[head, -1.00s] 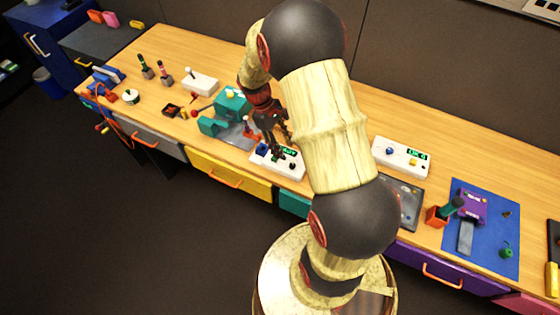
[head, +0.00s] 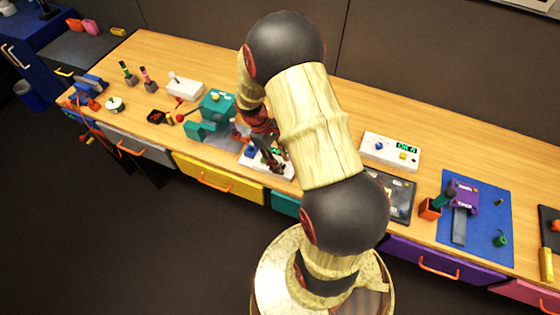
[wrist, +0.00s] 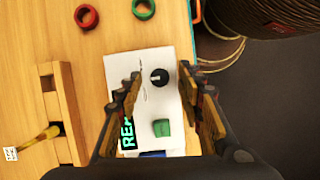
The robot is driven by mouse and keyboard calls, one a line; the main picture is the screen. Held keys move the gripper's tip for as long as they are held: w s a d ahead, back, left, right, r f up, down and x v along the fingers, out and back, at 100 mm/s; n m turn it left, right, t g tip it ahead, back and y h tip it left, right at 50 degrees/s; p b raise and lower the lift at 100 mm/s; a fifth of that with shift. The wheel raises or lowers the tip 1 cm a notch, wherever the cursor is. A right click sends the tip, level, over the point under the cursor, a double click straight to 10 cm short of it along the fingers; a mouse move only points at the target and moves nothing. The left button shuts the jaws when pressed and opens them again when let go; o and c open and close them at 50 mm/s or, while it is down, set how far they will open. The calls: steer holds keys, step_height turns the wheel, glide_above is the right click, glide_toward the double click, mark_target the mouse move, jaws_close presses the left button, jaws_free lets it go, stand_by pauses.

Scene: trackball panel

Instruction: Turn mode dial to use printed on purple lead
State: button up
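A white panel (wrist: 143,66) lies under my gripper; in the head view its bare edge (head: 281,174) shows in front of the teal machine. On it, in the wrist view, are a black dial (wrist: 159,77) with a pale pointer mark, a green button (wrist: 162,128) and a partly covered display (wrist: 127,131) with green letters starting "REA". My gripper (wrist: 158,82) is open, with one finger on each side of the dial; I cannot tell whether they touch it. In the head view my gripper (head: 272,158) hides much of the panel. I cannot make out a purple lead.
In the wrist view, a wooden block (wrist: 62,113) with a yellow stick stands left of the panel, near a small printed tag (wrist: 11,153). Red (wrist: 86,16) and green (wrist: 143,8) rings lie beyond. The teal machine (head: 216,107) and another white panel (head: 390,152) stand nearby.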

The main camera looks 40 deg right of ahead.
steer(key=shift+c, duration=1.2)
jaws_close()
steer(key=m+p, duration=0.1)
steer(key=m+y+p, duration=0.1)
steer(key=m, duration=0.1)
steer(key=m+y+p, duration=0.1)
steer(key=shift+d+r+m, duration=0.1)
steer(key=shift+d+m, duration=0.15)
steer(key=shift+m, duration=0.15)
steer(key=m+p, duration=0.1)
steer(key=m, duration=0.1)
steer(key=m+y, duration=0.1)
steer(key=m, duration=0.1)
steer(key=shift+d+m+t+y+p, duration=0.15)
steer(key=shift+m+t+y+p, duration=0.15)
steer(key=shift+m+p, duration=0.1)
steer(key=shift+o, duration=1.2)
jaws_free()
